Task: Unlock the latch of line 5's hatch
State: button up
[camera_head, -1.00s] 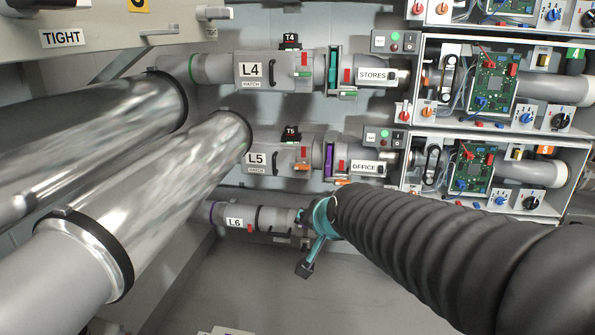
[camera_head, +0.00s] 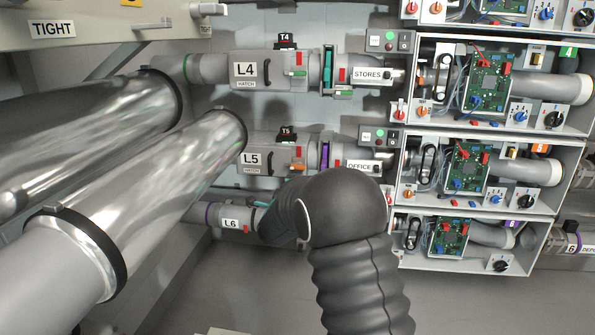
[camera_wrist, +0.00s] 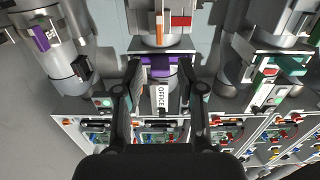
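Line 5's hatch is the grey housing marked L5 (camera_head: 253,158) in the head view, left of the purple slide (camera_head: 324,155). It has a dark curved handle, and a red piece (camera_head: 299,152) sits at its right end. In the wrist view a red piece (camera_wrist: 181,20) and an orange piece (camera_wrist: 158,27) show at the top edge, above the purple slide (camera_wrist: 160,71). My gripper (camera_wrist: 160,75) is open, its two dark fingers either side of the OFFICE label. Nothing is visibly held. In the head view my arm hides the gripper.
Line 4 (camera_head: 262,70) runs just above line 5, and line 6 (camera_head: 231,223) just below. Large shiny pipes (camera_head: 150,200) fill the left. Open boxes with circuit boards (camera_head: 465,165) stand at the right. The grey floor below is clear.

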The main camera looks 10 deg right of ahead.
aim_at(297, 168)
jog(key=p+x, duration=0.2)
jog(key=x, duration=1.2)
jog(key=shift+d, duration=0.1)
grip_shut()
